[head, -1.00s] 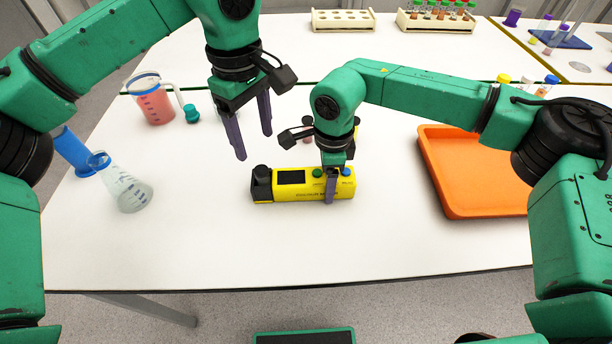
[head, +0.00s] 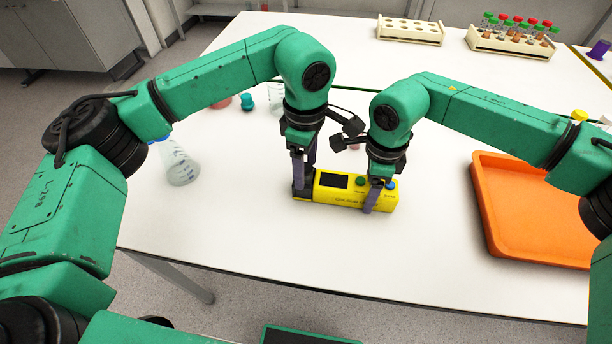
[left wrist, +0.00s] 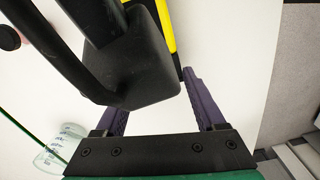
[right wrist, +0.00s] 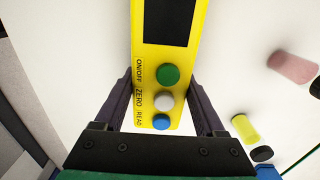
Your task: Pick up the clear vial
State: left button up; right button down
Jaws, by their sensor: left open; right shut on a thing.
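I cannot make out a clear vial in any view. My right gripper (head: 371,206) is shut on the yellow colorimeter (head: 340,194), its fingers on both sides of the button end. The right wrist view also shows the yellow body (right wrist: 190,60) between the fingers (right wrist: 163,95). My left gripper (head: 302,182) is open, pointing down at the colorimeter's black end. Contact there cannot be told.
A pink vial (right wrist: 293,67) and a yellow vial (right wrist: 245,130) lie behind the colorimeter. An orange tray (head: 490,210) is at right. A conical flask (head: 182,168) and teal stopper (head: 247,102) are at left. Racks (head: 409,32) stand at the back. The front table is clear.

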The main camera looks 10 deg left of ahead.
aim_at(306, 168)
pick_arm(q)
grip_shut()
pick_arm(e)
grip_release()
notch_tip(306, 168, up, 12)
pick_arm(q)
notch_tip(306, 168, up, 10)
dwell(0.8)
